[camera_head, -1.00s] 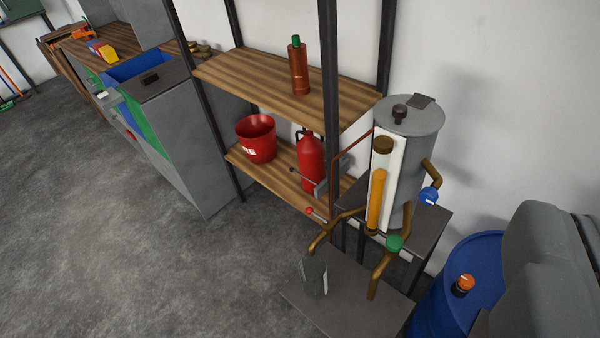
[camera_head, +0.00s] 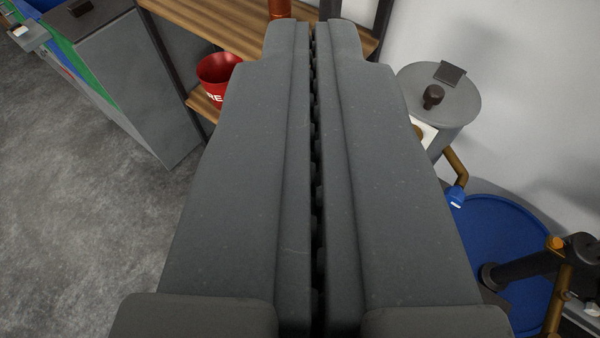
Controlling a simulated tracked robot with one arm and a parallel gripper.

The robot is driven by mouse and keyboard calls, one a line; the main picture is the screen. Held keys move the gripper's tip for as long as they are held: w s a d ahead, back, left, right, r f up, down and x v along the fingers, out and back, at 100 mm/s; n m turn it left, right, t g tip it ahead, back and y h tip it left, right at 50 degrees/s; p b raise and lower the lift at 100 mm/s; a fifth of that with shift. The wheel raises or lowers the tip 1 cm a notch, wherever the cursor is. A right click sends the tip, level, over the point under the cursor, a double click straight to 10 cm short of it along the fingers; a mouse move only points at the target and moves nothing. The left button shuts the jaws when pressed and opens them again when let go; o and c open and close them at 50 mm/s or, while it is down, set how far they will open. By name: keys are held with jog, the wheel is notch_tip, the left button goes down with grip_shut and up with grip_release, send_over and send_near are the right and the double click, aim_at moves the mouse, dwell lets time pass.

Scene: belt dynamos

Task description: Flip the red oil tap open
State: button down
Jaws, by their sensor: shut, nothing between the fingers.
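My gripper (camera_head: 314,40) fills the middle of the view, its two long grey fingers shut together with nothing between them. The grey oil tank (camera_head: 455,100) stands to the right of the fingers, with a dark knob on its lid. The tank's lower left part and most of its pipes are hidden behind the gripper. The red tap is not visible now. I cannot tell from this view how far the fingers are from the tank.
A wooden shelf (camera_head: 215,28) with a red bucket (camera_head: 217,78) stands behind and left of the fingers. A grey cabinet (camera_head: 140,90) is at the upper left. A blue drum (camera_head: 490,225) stands at the lower right, near a brass pipe with an orange knob (camera_head: 556,243). Open floor (camera_head: 70,220) lies left.

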jog(key=w+a+f+g+p, duration=0.1)
jog(key=w+f+g+p, duration=0.15)
jog(key=w+f, duration=0.7)
jog(key=w+f+g+p, duration=0.1)
jog(key=w+f+g, duration=0.3)
jog(key=f, duration=1)
jog(key=w+f+g+p, duration=0.2)
jog(key=w+f+g, duration=0.3)
jog(key=w+f, duration=0.6)
notch_tip(320, 180, down, 4)
jog(key=shift+f, duration=0.1)
jog(key=shift+d, duration=0.1)
notch_tip(320, 180, down, 10)
jog(key=b, duration=0.2)
jog(key=shift+s, duration=0.3)
